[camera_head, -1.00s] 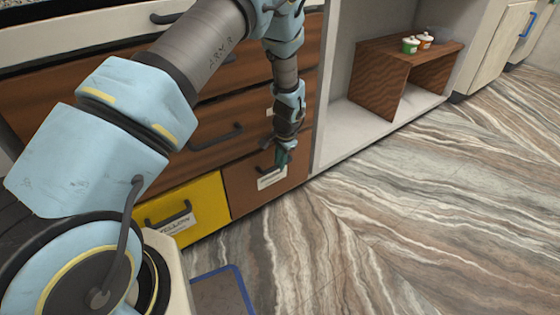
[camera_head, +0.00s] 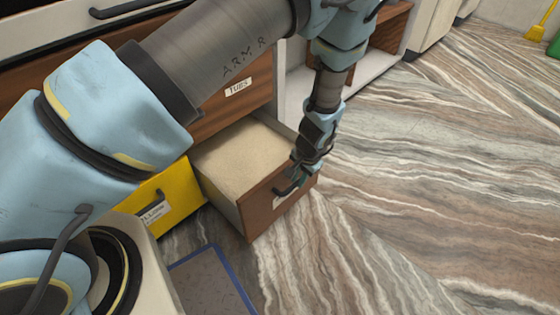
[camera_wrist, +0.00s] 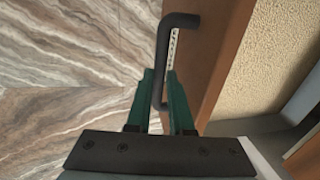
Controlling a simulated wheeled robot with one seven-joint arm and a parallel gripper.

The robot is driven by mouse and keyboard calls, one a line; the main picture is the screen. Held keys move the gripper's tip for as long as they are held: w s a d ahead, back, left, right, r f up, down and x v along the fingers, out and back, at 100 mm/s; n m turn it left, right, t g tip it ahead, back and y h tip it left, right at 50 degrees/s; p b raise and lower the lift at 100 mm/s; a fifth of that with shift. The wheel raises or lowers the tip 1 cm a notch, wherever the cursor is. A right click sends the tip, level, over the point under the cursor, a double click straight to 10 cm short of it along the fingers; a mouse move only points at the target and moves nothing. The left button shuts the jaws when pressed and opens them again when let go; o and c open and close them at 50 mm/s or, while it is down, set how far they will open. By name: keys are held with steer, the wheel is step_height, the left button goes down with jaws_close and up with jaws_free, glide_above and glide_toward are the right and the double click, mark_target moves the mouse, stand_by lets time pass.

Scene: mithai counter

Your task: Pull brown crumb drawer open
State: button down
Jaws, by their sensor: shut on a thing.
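The brown crumb drawer (camera_head: 262,209) is pulled well out of the cabinet in the head view. Pale tan crumbs (camera_head: 238,158) fill it. Its brown front also shows in the wrist view (camera_wrist: 215,60), with the crumbs (camera_wrist: 270,60) behind it. My gripper (camera_head: 296,182) is at the drawer front. In the wrist view my gripper (camera_wrist: 163,95) has its green fingers on either side of the dark bar handle (camera_wrist: 160,62), shut on it. Part of the handle is hidden by the fingers in the head view.
A yellow drawer (camera_head: 172,198) sits shut to the left. A brown drawer labelled TUBS (camera_head: 250,85) is shut above. A blue-edged mat (camera_head: 212,285) lies on the floor in front. The marbled floor (camera_head: 430,190) to the right is clear.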

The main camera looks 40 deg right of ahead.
steer(key=shift+s+d, duration=0.2)
steer(key=shift+s, duration=0.9)
steer(key=shift+s+d, duration=0.15)
steer(key=shift+s, duration=0.9)
steer(key=c, duration=0.8)
jaws_free()
step_height(320, 180, up, 11)
steer(key=s+p, duration=0.1)
steer(key=p, duration=0.1)
steer(key=shift+s+d+f, duration=0.2)
steer(key=shift+s+d, duration=0.05)
steer(key=shift+s, duration=0.15)
